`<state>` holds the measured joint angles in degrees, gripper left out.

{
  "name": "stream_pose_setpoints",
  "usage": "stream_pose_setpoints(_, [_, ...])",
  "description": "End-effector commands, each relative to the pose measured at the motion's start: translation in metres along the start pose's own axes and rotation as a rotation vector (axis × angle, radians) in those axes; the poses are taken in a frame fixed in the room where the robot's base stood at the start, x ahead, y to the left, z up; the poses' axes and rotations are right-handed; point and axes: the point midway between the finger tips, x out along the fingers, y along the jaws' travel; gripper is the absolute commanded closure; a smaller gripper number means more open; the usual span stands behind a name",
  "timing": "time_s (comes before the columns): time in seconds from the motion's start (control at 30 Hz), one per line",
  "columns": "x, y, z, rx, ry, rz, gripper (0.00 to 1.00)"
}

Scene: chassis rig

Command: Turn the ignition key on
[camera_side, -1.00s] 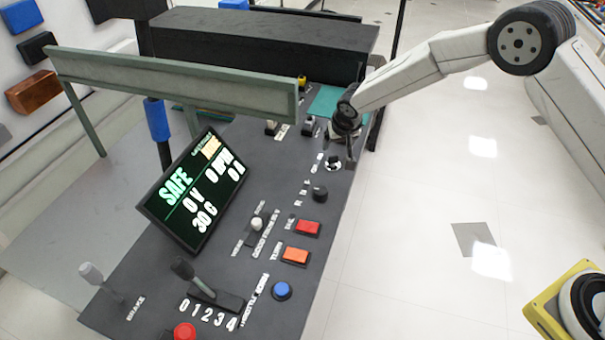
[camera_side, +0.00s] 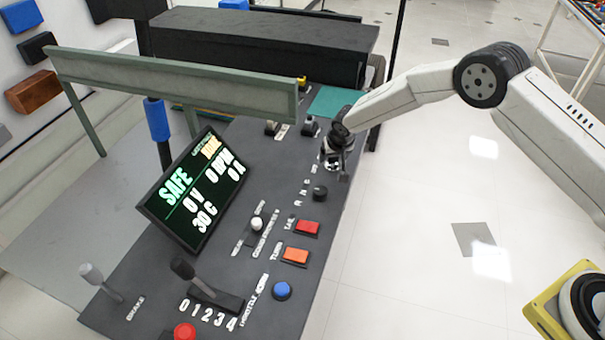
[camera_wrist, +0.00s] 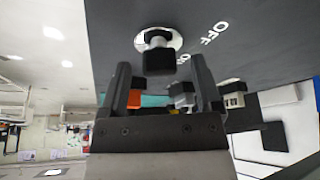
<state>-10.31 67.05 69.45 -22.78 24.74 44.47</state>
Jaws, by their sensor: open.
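The ignition key shows in the wrist view as a black grip (camera_wrist: 158,62) on a round silver lock plate (camera_wrist: 148,36) in the dark panel. White letters "OFF" (camera_wrist: 215,32) stand beside it, and a shorter label, partly hidden, reads like "ON" (camera_wrist: 183,59). My gripper (camera_wrist: 160,68) is open. Its two dark fingers reach toward the panel, one on each side of the key grip in the picture; I cannot tell whether they touch it. In the side view my gripper (camera_side: 337,168) is low over the panel's right edge and hides the key.
A black knob (camera_side: 320,193), red button (camera_side: 307,228) and orange button (camera_side: 295,256) lie nearer the camera. Small switches (camera_side: 310,124) stand behind my gripper. The screen (camera_side: 192,190) reads "SAFE". A grey-green rail (camera_side: 175,82) crosses behind. Open floor lies right.

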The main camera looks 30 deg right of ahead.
Motion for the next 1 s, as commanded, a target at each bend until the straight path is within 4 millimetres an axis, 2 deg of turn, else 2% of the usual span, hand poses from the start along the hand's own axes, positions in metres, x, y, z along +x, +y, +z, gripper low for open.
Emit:
stream_pose_setpoints(0.37, [0.0027,0.0000,-0.0005,0.000,0.001,0.000,0.18])
stream_pose_setpoints(0.6, [0.0026,-0.0001,-0.0003,0.000,0.001,0.000,0.94])
stream_pose_setpoints(0.63, [0.0026,-0.0001,-0.0003,0.000,0.001,0.000,1.00])
stream_pose_setpoints(1.0, [0.0026,-0.0005,-0.0003,0.022,0.001,0.009,1.00])
